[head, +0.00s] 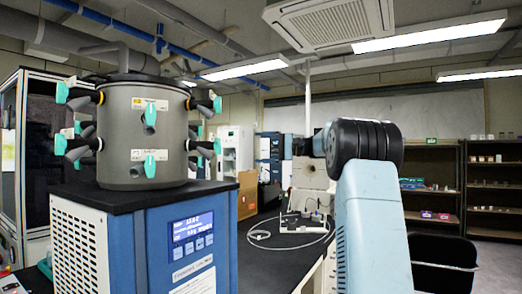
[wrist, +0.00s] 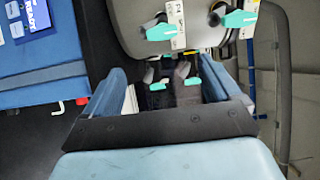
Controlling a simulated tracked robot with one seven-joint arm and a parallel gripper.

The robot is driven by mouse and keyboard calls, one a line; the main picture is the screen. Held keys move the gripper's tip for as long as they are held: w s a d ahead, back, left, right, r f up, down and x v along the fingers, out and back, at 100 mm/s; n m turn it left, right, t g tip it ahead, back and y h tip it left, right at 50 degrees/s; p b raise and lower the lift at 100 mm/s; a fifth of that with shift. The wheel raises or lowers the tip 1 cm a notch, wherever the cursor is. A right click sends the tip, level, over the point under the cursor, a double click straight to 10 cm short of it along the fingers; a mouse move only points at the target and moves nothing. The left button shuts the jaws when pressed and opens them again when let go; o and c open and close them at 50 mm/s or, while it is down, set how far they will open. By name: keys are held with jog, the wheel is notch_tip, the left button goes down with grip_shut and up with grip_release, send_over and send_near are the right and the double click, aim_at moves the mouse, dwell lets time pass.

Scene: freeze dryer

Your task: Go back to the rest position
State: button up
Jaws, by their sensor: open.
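The freeze dryer stands at the left in the head view, with a grey cylindrical chamber (head: 118,120) on top of a blue and white base (head: 145,245). Several black ports with green valve handles ring the chamber. In the wrist view my gripper (wrist: 166,85) is open, its two blue fingers wide apart with nothing held between them. The chamber (wrist: 180,15) and green valves show beyond the fingers, and the blue base (wrist: 45,60) is at the upper left. In the head view my arm rises at the right; the gripper itself cannot be made out there.
A dark bench top (head: 275,250) runs behind the freeze dryer, with a white device and cable (head: 300,222) on it. Shelves (head: 490,185) with small items stand at the right. A black chair (head: 443,255) is at the lower right.

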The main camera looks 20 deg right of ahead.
jog(key=s+a+f+g+h, duration=0.1)
jog(key=s+a+f+h, duration=0.35)
jog(key=s+a, duration=0.4)
jog(key=s+a+f+g+h, duration=0.2)
jog(key=s+a+f+h, duration=0.1)
jog(key=s+a+f, duration=0.45)
jog(key=s+f+n+h, duration=0.1)
jog(key=s+f+h, duration=0.2)
jog(key=s, duration=0.6)
jog(key=s+f+n+h, duration=0.2)
jog(key=s+f+h, duration=0.1)
jog(key=s+f, duration=0.5)
jog(key=s+d+f+n+t+h, duration=0.1)
jog(key=s+f+h, duration=0.2)
jog(key=s, duration=0.7)
notch_tip(320, 180, down, 2)
jog(key=shift+f+n, duration=0.15)
jog(key=shift+n, duration=0.25)
